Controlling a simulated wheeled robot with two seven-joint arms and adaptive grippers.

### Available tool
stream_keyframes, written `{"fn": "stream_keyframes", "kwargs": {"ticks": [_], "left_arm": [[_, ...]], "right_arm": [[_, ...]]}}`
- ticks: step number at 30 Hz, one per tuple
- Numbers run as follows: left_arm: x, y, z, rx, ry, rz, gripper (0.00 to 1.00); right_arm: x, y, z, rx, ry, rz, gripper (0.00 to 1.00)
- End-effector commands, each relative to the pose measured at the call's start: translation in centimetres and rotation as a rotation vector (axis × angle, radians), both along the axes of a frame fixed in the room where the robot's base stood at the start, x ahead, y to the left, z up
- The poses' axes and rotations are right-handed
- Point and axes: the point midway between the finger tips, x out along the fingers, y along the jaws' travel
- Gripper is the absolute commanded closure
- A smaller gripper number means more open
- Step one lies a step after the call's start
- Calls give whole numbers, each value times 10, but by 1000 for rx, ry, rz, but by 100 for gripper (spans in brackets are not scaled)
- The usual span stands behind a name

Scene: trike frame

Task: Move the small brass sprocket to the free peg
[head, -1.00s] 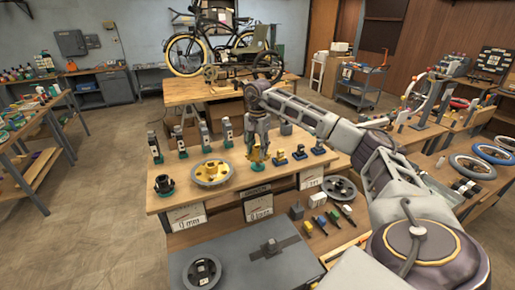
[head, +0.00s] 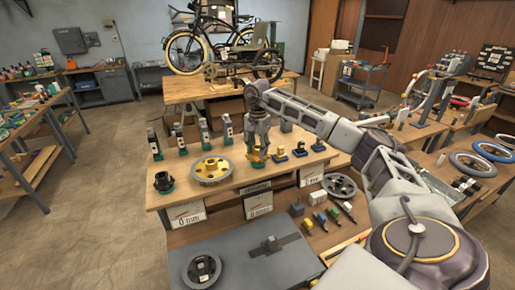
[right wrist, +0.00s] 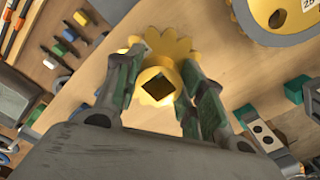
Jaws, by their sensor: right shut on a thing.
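The small brass sprocket (right wrist: 181,52) is between the two fingers of my right gripper (right wrist: 158,88) in the right wrist view. Its hub has a dark square hole facing the camera. In the head view my right gripper (head: 258,148) is shut on it, low over the bench (head: 300,172), with the sprocket (head: 257,157) just under the fingers. A teal base shows below the sprocket; I cannot tell whether they touch. A free peg cannot be made out clearly. My left gripper is out of view.
A large brass sprocket (head: 212,169) lies left of the gripper, with a black part (head: 163,182) farther left. Several upright tools stand behind. Small blue-based blocks (head: 299,150) are close on the right. A grey sprocket (head: 339,186) lies at the front right.

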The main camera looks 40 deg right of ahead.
Motion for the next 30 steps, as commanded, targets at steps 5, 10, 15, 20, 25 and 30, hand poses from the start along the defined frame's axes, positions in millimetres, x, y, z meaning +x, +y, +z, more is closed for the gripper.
{"fn": "stream_keyframes", "kwargs": {"ticks": [5, 10, 15, 20, 25, 30], "left_arm": [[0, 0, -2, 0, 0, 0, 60], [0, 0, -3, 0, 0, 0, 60], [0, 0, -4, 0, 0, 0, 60], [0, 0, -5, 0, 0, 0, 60], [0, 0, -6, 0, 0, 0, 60], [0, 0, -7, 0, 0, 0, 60]], "right_arm": [[0, 0, -3, 0, -1, 0, 90], [0, 0, -5, 0, -1, 0, 90], [0, 0, -8, 0, 0, 0, 90], [0, 0, -10, 0, 0, 0, 90], [0, 0, -13, 0, 0, 0, 90], [0, 0, -16, 0, 0, 0, 90]]}}
